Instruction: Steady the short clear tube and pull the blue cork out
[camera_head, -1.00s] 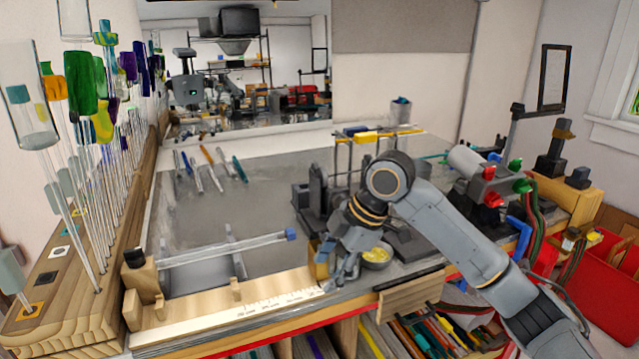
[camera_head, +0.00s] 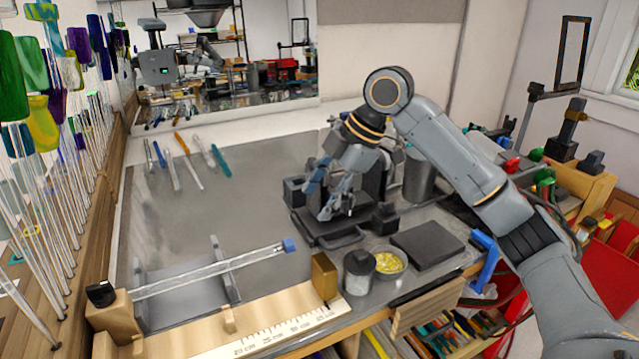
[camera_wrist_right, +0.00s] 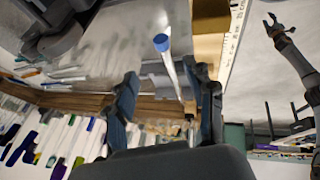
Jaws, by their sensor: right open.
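The short clear tube (camera_head: 210,272) lies across a grey stand near the bench front, its right end raised slightly. The blue cork (camera_head: 290,245) sits at that right end. My right gripper (camera_head: 330,212) is open and empty, above and right of the cork, over dark equipment. In the right wrist view, the cork (camera_wrist_right: 161,42) and tube (camera_wrist_right: 173,78) show beyond and between the spread fingers of the right gripper (camera_wrist_right: 167,100), apart from them. A small grey arm, apparently my left, shows there with its gripper (camera_wrist_right: 271,22), too small to judge.
A wooden block (camera_head: 324,275), a dark jar (camera_head: 359,272) and a bowl of yellow bits (camera_head: 388,262) stand right of the cork. A ruler strip (camera_head: 290,325) runs along the front. Upright rods crowd the left. The bench behind the tube is mostly clear.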

